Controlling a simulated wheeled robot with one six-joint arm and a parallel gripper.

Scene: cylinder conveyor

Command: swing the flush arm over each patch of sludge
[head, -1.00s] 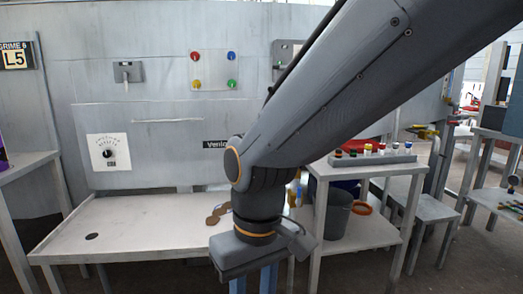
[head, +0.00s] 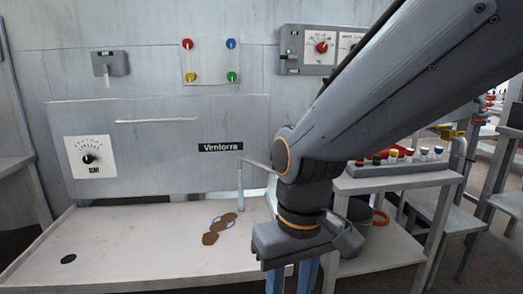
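Patches of brown sludge (head: 211,238) lie close together near the middle of the pale sink table (head: 130,245), with a bluish-white rim showing around part of them. A slim upright post with a thin arm on top, seemingly the flush arm (head: 240,187), stands just behind the sludge. Its top arm points right and its end is hidden behind my arm. My gripper (head: 291,278) hangs at the front, right of the sludge and clear of the flush arm. Its two blue fingers are apart with nothing seen between them; the tips are cut off by the lower edge.
A dark drain hole (head: 68,259) is at the table's left. The back panel carries a dial (head: 88,158), a board of coloured knobs (head: 210,62) and a control box (head: 306,50). At right, a shelf holds a rack of capped vials (head: 405,165); a bucket stands below.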

